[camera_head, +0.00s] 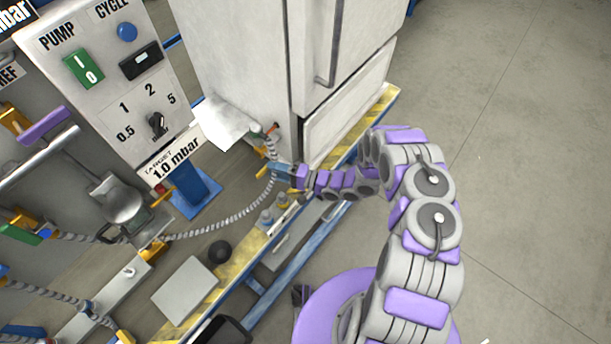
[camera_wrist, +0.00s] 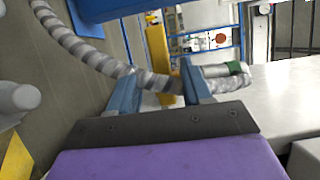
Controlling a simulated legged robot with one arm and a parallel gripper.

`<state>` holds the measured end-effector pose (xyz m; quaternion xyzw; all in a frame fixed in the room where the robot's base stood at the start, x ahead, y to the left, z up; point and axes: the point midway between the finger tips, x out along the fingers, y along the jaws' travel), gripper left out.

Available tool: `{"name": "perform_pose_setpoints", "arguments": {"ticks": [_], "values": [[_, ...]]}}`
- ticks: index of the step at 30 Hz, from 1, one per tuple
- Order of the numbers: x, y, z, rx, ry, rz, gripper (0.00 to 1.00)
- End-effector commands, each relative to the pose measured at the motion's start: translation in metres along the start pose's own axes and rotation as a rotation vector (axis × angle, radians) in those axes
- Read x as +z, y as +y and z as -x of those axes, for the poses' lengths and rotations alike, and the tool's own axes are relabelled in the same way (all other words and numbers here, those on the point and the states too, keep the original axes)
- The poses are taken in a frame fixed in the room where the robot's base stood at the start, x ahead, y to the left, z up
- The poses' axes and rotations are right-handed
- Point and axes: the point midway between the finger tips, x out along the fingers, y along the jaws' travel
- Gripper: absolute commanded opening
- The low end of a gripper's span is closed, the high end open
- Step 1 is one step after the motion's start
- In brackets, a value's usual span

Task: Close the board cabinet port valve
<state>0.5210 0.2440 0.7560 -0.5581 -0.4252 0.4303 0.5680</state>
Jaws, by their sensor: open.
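The white cabinet (camera_head: 245,60) stands at the upper middle in the head view. A small fitting with an orange end (camera_head: 268,132) sits at its lower left side; I cannot tell for sure that it is the port valve. A grey ribbed hose (camera_head: 235,219) runs up to that area. My gripper (camera_head: 281,171) is beside the cabinet's lower corner. In the wrist view my gripper (camera_wrist: 160,88) has its blue fingers apart, with the hose (camera_wrist: 90,55) passing across between or just beyond them. A green-ended fitting (camera_wrist: 232,69) lies right of the fingers. Finger contact is unclear.
A control panel (camera_head: 105,75) with a dial and a green switch stands at the left. Open floor (camera_head: 530,180) lies at the right.

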Motion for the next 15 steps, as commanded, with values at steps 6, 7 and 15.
{"name": "perform_pose_setpoints", "arguments": {"ticks": [6, 7, 15], "values": [[-0.003, 0.000, 0.051, 0.000, 0.008, -0.001, 0.49], [-0.002, 0.000, 0.058, 0.000, 0.008, -0.001, 0.49], [-0.003, 0.001, 0.104, 0.000, 0.006, 0.000, 0.49]]}}
